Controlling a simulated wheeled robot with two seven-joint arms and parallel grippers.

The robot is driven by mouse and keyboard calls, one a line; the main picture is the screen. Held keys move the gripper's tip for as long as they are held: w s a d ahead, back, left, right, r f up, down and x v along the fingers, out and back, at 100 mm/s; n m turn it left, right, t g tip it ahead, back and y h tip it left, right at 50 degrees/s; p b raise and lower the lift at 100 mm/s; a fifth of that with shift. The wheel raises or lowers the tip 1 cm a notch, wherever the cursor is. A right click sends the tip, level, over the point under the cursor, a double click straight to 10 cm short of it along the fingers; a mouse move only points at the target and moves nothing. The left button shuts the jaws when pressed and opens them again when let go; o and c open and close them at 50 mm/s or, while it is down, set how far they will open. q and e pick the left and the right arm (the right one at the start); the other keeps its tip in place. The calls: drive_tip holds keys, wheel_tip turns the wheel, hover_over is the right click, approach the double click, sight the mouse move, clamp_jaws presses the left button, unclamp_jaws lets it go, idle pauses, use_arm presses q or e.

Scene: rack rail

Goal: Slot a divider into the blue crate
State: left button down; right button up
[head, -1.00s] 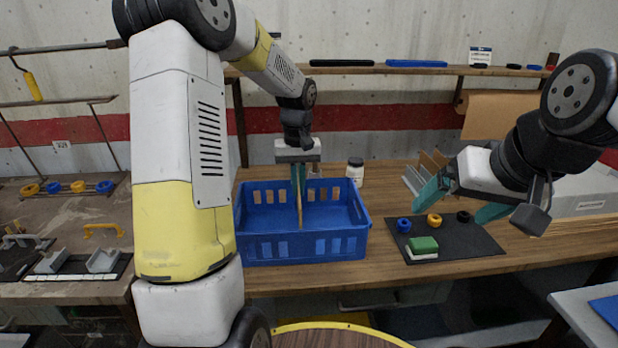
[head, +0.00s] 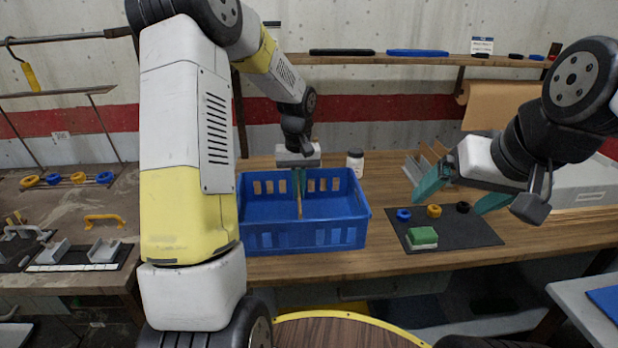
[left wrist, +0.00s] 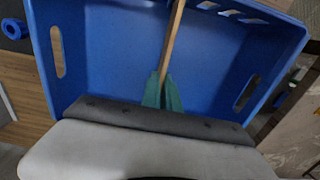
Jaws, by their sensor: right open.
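The blue crate (head: 300,238) stands on the wooden bench. A thin wooden divider (head: 300,207) is upright inside it, running front to back near the middle. My left gripper (head: 299,187) reaches down into the crate with its teal fingers shut on the divider. In the left wrist view the fingers (left wrist: 162,95) close around the divider's wooden edge (left wrist: 174,38) inside the crate (left wrist: 110,50). Whether the divider's lower edge sits in slots or on the floor is hidden. My right gripper (head: 455,192) is open and empty above the dark mat.
A rack with thin panels (head: 422,162) stands behind my right gripper. A white jar (head: 355,165) is behind the crate. The dark mat (head: 470,232) holds blue, yellow and black rings and a green-and-white block (head: 423,237). A shelf (head: 400,60) runs along the wall.

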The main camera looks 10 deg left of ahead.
use_arm(q)
drive_tip(key=shift+f, duration=1.15)
drive_tip(key=c, duration=1.5)
unclamp_jaws()
drive_tip(key=shift+c, duration=0.2)
wheel_tip(320, 180, up, 8)
drive_tip(key=shift+f, duration=0.1)
drive_tip(key=s+r+m+t, duration=0.2)
drive_tip(key=s+r+t, duration=0.1)
drive_tip(key=s+r, duration=0.7)
drive_tip(key=s+d+r+m+t+h, duration=0.1)
drive_tip(key=s+d+r+t+h, duration=0.1)
drive_tip(key=s, duration=1.2)
drive_tip(key=shift+r+m+t, duration=0.4)
drive_tip(key=shift+t, duration=0.2)
